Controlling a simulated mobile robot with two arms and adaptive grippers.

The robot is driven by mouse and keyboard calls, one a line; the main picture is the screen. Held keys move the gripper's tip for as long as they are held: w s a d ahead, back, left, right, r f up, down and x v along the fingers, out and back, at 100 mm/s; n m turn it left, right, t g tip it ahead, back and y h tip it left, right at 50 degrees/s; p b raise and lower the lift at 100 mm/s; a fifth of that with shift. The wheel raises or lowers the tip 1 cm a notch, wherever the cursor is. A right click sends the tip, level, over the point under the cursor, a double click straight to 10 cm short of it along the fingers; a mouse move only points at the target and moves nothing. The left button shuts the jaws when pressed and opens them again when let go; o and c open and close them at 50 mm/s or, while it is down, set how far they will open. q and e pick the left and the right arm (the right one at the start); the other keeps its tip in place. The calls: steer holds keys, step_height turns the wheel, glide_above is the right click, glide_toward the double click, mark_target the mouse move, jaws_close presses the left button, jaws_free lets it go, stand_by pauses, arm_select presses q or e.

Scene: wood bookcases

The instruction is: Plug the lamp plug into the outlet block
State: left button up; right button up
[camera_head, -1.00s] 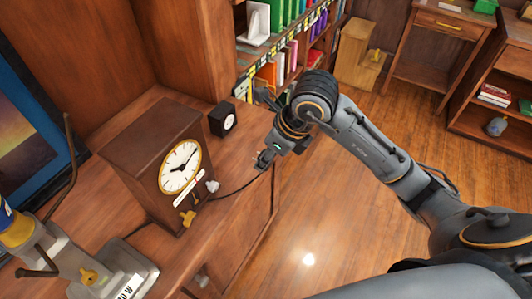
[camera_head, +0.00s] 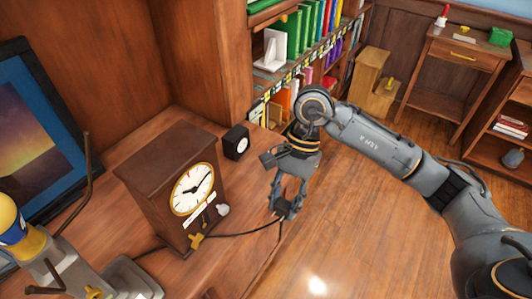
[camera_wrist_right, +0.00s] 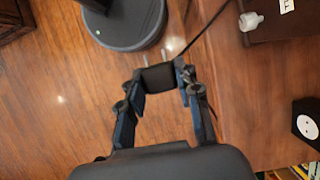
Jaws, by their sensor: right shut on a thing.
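My right gripper (camera_head: 284,203) is shut on the black lamp plug (camera_wrist_right: 158,77), above the front edge of the desk. The plug's two pale prongs point away from the palm in the right wrist view. A dark cord (camera_head: 240,233) runs from it past the front of the clock toward the lamp (camera_head: 55,270) at the lower left. The outlet block (camera_head: 237,142), a small black cube with a round white socket face, stands on the desk right of the clock. It also shows in the right wrist view (camera_wrist_right: 306,122), apart from the plug. My left gripper is out of view.
A wooden clock (camera_head: 170,175) stands on the desk (camera_head: 150,125) left of the outlet block. A framed picture (camera_head: 40,140) leans behind the lamp. A bookcase with books (camera_head: 305,35) rises behind the block. Open floor (camera_head: 370,210) lies to the right.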

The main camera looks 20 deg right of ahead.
steer(key=s+d+n+h, duration=0.1)
steer(key=n, duration=0.2)
steer(key=d+r+n+g+h, duration=0.1)
steer(key=n, duration=0.2)
steer(key=s+n+h, duration=0.1)
steer(key=n, duration=0.3)
steer(key=shift+s+d+r+g+h, duration=0.15)
steer(key=shift+s+d+g+h, duration=0.15)
steer(key=shift+d+g, duration=0.1)
